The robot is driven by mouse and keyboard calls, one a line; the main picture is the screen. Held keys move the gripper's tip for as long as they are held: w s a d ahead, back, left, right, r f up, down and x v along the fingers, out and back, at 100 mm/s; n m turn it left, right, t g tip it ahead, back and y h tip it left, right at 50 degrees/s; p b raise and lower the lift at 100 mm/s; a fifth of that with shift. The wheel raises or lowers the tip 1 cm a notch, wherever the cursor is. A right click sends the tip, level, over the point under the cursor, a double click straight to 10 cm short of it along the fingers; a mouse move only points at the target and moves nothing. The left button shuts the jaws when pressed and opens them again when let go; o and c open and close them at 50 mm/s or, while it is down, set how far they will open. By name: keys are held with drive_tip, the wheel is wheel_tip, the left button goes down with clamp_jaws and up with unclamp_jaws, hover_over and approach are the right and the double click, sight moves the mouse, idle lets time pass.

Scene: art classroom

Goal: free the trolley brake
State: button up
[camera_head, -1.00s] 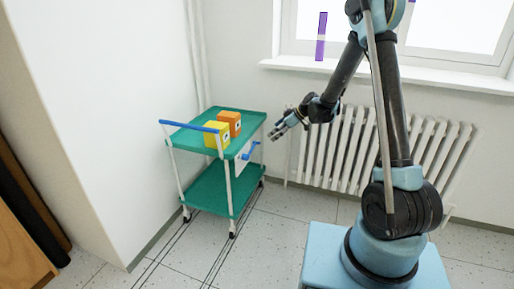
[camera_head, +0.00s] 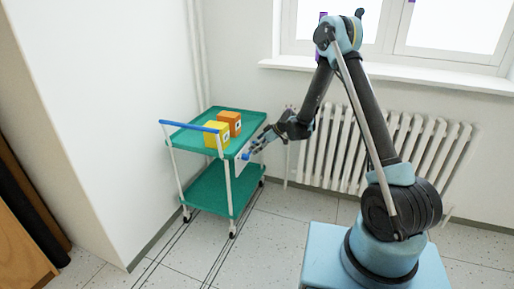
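The green two-shelf trolley (camera_head: 200,183) stands near the left wall, with a blue push bar (camera_head: 188,126) on its left. On its right side is a pale plate (camera_head: 239,165) with a blue brake lever (camera_head: 246,155), now mostly hidden behind my gripper. My gripper (camera_head: 252,149) is at the lever, its fingers reaching down and left over it. I cannot tell whether the fingers touch the lever or whether they are open or shut.
A yellow box (camera_head: 215,135) and an orange box (camera_head: 230,122) sit on the trolley's top shelf. A white radiator (camera_head: 345,150) is close behind my arm, under the window sill (camera_head: 400,79). Floor in front of the trolley is clear.

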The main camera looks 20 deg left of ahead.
drive_tip(key=shift+a+f, duration=0.15)
drive_tip(key=c, duration=1.7)
drive_tip(key=shift+s, duration=0.15)
drive_tip(key=shift+c, duration=0.2)
